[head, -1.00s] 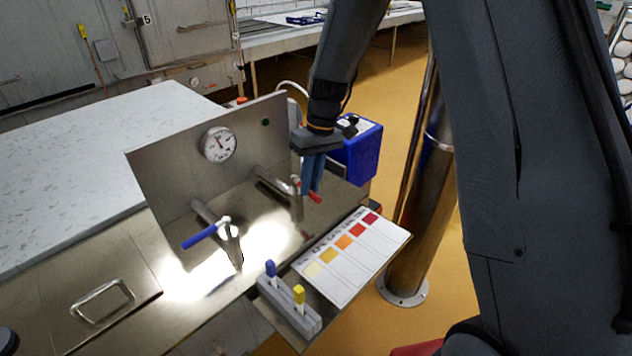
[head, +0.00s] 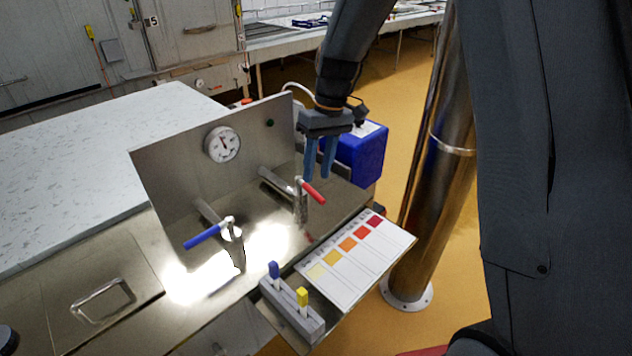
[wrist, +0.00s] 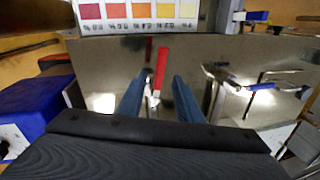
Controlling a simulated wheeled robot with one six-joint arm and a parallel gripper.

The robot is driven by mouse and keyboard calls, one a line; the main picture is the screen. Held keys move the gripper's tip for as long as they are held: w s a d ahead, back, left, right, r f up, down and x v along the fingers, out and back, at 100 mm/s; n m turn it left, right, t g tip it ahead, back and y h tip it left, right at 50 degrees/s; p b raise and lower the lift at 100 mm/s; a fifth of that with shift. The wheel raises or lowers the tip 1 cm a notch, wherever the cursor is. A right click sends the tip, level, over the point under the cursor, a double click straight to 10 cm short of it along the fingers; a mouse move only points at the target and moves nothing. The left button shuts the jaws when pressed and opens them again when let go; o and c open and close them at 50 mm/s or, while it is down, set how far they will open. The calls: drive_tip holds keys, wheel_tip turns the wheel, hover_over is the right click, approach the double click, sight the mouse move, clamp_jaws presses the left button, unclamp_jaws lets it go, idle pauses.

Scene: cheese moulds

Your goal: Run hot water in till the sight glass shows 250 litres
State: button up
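The red-handled tap (head: 314,192) stands on the steel panel beside a blue-handled tap (head: 203,236). My gripper (head: 319,172) is just above and behind the red handle, its two blue fingers apart with nothing held. In the wrist view the red handle (wrist: 161,66) shows between the fingertips (wrist: 157,85), and the blue handle (wrist: 262,86) is off to the right. I cannot make out a sight glass or a litre reading. Whether water runs cannot be told.
A round dial gauge (head: 222,145) is on the upright steel panel. A colour chart (head: 345,280) and a holder with blue and yellow pegs (head: 292,312) lie in front. A blue container (head: 362,152) stands close behind my gripper. A steel post (head: 425,220) is right.

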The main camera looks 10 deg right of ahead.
drive_tip(key=shift+w+d+r, duration=0.1)
drive_tip(key=shift+d+r, duration=0.1)
drive_tip(key=shift+r, duration=0.65)
drive_tip(key=shift+w+d+r, duration=0.1)
drive_tip(key=shift+d+r, duration=0.05)
drive_tip(key=shift+r, duration=0.65)
